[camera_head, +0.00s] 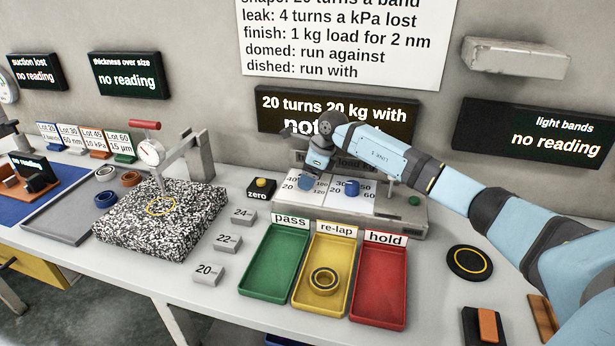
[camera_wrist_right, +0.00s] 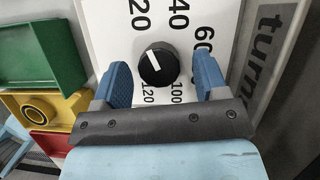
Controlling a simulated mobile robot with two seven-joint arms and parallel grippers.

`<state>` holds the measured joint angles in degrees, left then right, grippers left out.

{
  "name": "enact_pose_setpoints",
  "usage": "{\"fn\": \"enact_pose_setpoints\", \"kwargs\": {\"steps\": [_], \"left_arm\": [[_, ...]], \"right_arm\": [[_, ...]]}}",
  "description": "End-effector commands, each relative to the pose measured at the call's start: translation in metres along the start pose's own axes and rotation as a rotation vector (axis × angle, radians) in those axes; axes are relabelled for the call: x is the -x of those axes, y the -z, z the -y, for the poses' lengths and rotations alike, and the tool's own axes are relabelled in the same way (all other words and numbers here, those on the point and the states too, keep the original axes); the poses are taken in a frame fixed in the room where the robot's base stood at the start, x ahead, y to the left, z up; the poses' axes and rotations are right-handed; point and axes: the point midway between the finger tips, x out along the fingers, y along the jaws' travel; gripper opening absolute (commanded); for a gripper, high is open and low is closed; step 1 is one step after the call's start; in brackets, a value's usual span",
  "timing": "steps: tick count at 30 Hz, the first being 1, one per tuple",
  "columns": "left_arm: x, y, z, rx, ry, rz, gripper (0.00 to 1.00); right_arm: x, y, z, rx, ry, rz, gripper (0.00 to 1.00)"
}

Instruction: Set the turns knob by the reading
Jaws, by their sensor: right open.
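The turns knob (camera_wrist_right: 158,66) is black with a white mark, on a white dial plate (camera_wrist_right: 108,20) with printed numbers. Its mark leans toward the 20. My right gripper (camera_head: 311,175) is over the left dial of the panel. In the wrist view its blue fingers (camera_wrist_right: 163,80) are open, one either side of the knob, with gaps showing. The gripper hides the turns knob in the head view. The reading display (camera_head: 280,104) shows "20 turns 20 kg with"; my arm partly covers its second line. My left gripper is out of view.
A second knob (camera_head: 347,188) is just right of the gripper. Green (camera_head: 254,290), yellow (camera_head: 311,300) and red (camera_head: 361,300) trays stand in front; a ring (camera_head: 323,280) lies in the yellow one. A zero button (camera_head: 261,183) is left of the panel.

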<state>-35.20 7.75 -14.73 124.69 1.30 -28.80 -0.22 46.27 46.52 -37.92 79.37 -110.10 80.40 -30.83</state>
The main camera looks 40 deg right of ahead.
Motion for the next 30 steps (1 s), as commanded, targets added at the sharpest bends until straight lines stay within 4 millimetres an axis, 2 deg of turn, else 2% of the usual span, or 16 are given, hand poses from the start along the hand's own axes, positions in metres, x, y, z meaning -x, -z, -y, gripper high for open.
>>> {"fn": "enact_pose_setpoints", "kwargs": {"steps": [8,15,23,30], "left_arm": [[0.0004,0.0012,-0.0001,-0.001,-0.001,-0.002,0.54],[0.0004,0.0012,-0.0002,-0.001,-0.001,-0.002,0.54],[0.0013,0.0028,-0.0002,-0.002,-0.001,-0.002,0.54],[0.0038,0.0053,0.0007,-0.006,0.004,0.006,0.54]], "right_arm": [[-0.0016,-0.0003,-0.0002,0.0,0.0,0.0,0.67],[-0.0013,-0.0004,-0.0002,0.0,0.0,0.001,0.17],[-0.0005,-0.0004,-0.0004,-0.017,0.007,0.0,0.17],[0.0011,-0.0012,-0.0014,-0.114,0.048,0.0,0.17]]}}
